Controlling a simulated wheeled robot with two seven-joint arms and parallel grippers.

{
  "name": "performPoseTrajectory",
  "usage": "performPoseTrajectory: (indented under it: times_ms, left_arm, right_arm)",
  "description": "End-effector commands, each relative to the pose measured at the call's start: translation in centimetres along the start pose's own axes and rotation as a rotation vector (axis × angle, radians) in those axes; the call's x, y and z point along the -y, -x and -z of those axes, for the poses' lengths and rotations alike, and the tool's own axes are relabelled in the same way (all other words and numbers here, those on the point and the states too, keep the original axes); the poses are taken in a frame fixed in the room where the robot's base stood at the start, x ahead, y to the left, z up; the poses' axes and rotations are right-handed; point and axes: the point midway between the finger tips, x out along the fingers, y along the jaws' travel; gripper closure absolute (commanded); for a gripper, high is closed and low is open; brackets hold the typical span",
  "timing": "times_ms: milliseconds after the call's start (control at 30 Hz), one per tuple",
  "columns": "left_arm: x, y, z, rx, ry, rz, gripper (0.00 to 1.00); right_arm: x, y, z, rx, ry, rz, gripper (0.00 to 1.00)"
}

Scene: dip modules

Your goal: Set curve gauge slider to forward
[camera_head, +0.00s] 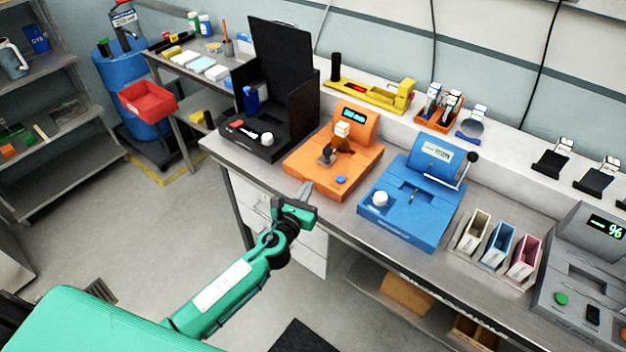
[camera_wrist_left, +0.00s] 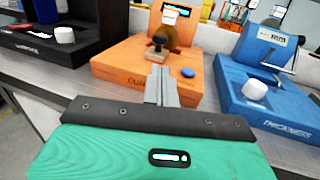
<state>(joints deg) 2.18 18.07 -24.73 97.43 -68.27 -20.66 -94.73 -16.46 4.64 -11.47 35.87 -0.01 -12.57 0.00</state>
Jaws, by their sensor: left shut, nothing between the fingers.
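The orange gauge (camera_head: 364,164) stands on the bench in the middle of the head view. Its front label begins with "CU" in the left wrist view (camera_wrist_left: 112,62), and my fingers hide the rest. A dark knob (camera_head: 326,156) stands on its top, also visible in the wrist view (camera_wrist_left: 158,42). Behind it are a brown rounded part and a whitish piece (camera_head: 343,129). A blue button (camera_head: 341,180) is at the front right. I cannot tell which part is the slider. My left gripper (camera_head: 305,190) is shut and empty, just in front of the gauge, apart from the knob.
A black box device (camera_head: 266,140) stands left of the gauge. A blue device (camera_head: 405,220) with a white knob and lever stands right. Colored bins (camera_head: 498,243) and a grey device (camera_head: 590,262) are farther right.

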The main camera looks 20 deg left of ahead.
Motion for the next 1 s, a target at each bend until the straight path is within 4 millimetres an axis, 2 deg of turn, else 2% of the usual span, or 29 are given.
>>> performPoseTrajectory:
  times_ms: [33, 133, 333, 433, 800, 867, 967, 1000]
  left_arm:
    - [0.0, 0.7, 0.2, -0.001, -0.001, 0.0, 1.0]
    - [0.0, 1.5, 0.1, 0.0, 0.0, -0.001, 1.0]
    - [0.0, 2.0, 0.0, 0.0, 0.0, -0.001, 1.0]
    - [0.0, 2.0, 0.0, 0.0, 0.0, -0.001, 1.0]
    - [-0.1, 2.0, 0.0, -0.002, 0.013, -0.005, 1.0]
    - [-0.3, 2.4, 0.0, -0.008, 0.06, -0.023, 1.0]
    - [-1.2, 3.8, 0.0, -0.029, 0.257, -0.1, 1.0]
    - [-1.8, 4.7, 0.1, -0.04, 0.376, -0.149, 1.0]
  right_arm:
    - [0.4, -0.2, 0.6, -0.007, -0.002, 0.004, 0.64]
    - [0.8, -0.4, 0.5, -0.006, -0.004, 0.008, 0.64]
    - [1.1, -0.2, -1.7, 0.021, -0.004, 0.012, 0.64]
    - [1.0, -0.2, -2.3, 0.028, -0.003, 0.011, 0.64]
    - [-0.1, -0.2, -1.7, 0.021, 0.001, -0.001, 0.64]
    - [-0.1, -0.3, -1.5, 0.019, 0.001, -0.001, 0.64]
    - [-0.1, -0.3, -1.4, 0.017, 0.001, -0.001, 0.64]
    - [-0.1, -0.3, -1.4, 0.017, 0.001, -0.001, 0.64]
